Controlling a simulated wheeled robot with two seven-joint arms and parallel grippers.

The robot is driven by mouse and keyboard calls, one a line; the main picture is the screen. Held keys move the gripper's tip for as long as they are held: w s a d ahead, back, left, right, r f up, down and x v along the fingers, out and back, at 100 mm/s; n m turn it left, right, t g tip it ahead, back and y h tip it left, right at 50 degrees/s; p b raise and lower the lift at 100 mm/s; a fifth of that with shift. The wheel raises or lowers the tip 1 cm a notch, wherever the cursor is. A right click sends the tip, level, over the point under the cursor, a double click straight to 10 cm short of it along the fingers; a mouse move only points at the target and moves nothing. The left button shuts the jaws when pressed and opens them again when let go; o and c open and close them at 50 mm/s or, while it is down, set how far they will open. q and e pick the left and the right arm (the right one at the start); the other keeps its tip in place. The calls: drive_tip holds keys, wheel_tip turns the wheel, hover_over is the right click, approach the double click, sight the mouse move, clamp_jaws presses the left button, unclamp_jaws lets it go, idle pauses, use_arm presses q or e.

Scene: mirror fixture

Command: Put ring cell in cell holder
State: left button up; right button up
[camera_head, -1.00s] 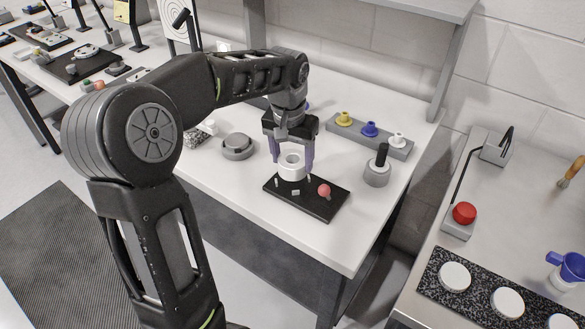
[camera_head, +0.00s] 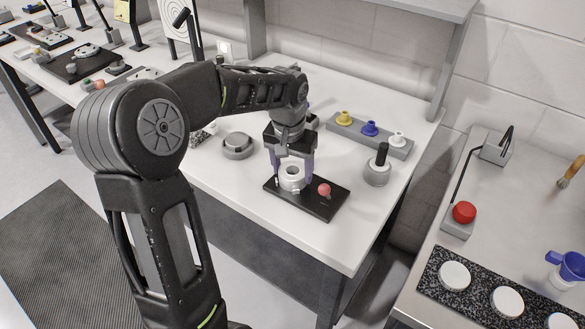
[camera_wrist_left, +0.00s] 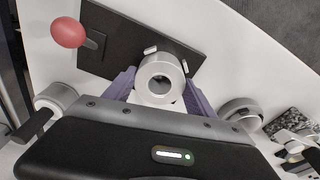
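The ring cell (camera_head: 291,179) is a thick pale ring with a round hole. It is at the left part of a black plate with small pegs and a red-knobbed lever, which looks like the cell holder (camera_head: 320,205). My left gripper (camera_head: 291,181) points down with its purple fingers on either side of the ring, seemingly touching it. In the left wrist view the ring (camera_wrist_left: 160,77) sits between both fingertips, over the plate (camera_wrist_left: 110,50) and beside its pegs. Whether it rests fully on the plate is hard to tell. My right gripper is not in view.
The red ball knob (camera_head: 324,189) stands close right of the ring. A grey round dish (camera_head: 238,146) is to the left, a black-handled grey cylinder (camera_head: 377,168) to the right. A grey rack (camera_head: 388,146) with coloured pieces is behind. The front tabletop is clear.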

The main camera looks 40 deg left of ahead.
use_arm(q)
drive_tip(key=o, duration=0.4)
drive_tip(key=shift+o, duration=0.2)
wheel_tip(320, 180, up, 12)
drive_tip(key=s, duration=0.1)
drive_tip(key=shift+s+d+r, duration=0.15)
drive_tip(key=shift+s+d, duration=0.05)
idle(0.6)
